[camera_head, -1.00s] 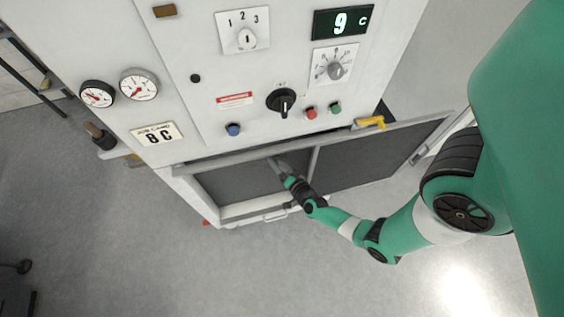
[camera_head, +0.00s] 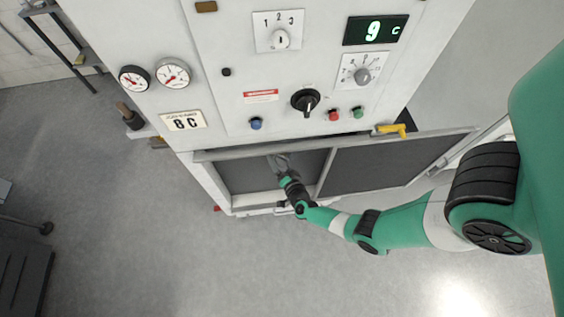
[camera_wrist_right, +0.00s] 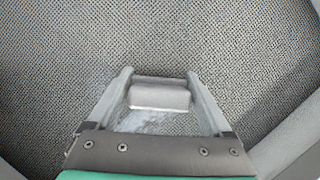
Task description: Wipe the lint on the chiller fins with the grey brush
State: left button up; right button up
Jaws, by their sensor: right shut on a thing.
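The chiller fins show as a dark mesh panel (camera_head: 238,172) in the lower front of the machine, and they fill the right wrist view (camera_wrist_right: 230,55). My right gripper (camera_head: 280,162) is in front of this panel, in its upper middle. In the right wrist view my right gripper (camera_wrist_right: 160,90) is shut on a grey block, the grey brush (camera_wrist_right: 160,96). The brush lies close to the mesh; I cannot tell whether it touches. A pale, whitish patch that looks like lint (camera_wrist_right: 145,122) shows on the mesh just below the brush. My left gripper is out of view.
A framed door panel (camera_head: 380,165) with a yellow latch (camera_head: 392,130) stands to the right of the fins. Knobs, buttons and a display (camera_head: 376,30) are above. A dark holder with a brown handle (camera_head: 124,110) is on the machine's left side. The floor in front is clear.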

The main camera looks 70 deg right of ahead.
aim_at(285, 155)
jog(key=shift+w+a, duration=0.35)
jog(key=shift+w, duration=0.5)
jog(key=shift+w+a, duration=0.35)
jog(key=shift+w, duration=0.45)
jog(key=shift+s+r+p, duration=0.1)
jog(key=shift+r+p, duration=0.55)
jog(key=shift+r, duration=0.15)
jog(key=shift+s+d, duration=0.3)
jog(key=shift+s, duration=0.3)
jog(key=shift+s+d, duration=0.3)
jog(key=shift+s, duration=0.35)
jog(key=shift+s+d, duration=0.3)
jog(key=shift+s, duration=0.3)
jog(key=shift+s+d, duration=0.3)
jog(key=shift+s, duration=0.35)
jog(key=shift+s+d, duration=0.25)
jog(key=shift+s, duration=0.4)
jog(key=s+d+b, duration=0.3)
jog(key=s+b, duration=0.3)
jog(key=b, duration=0.1)
jog(key=shift+s, duration=0.2)
jog(key=shift+a, duration=0.1)
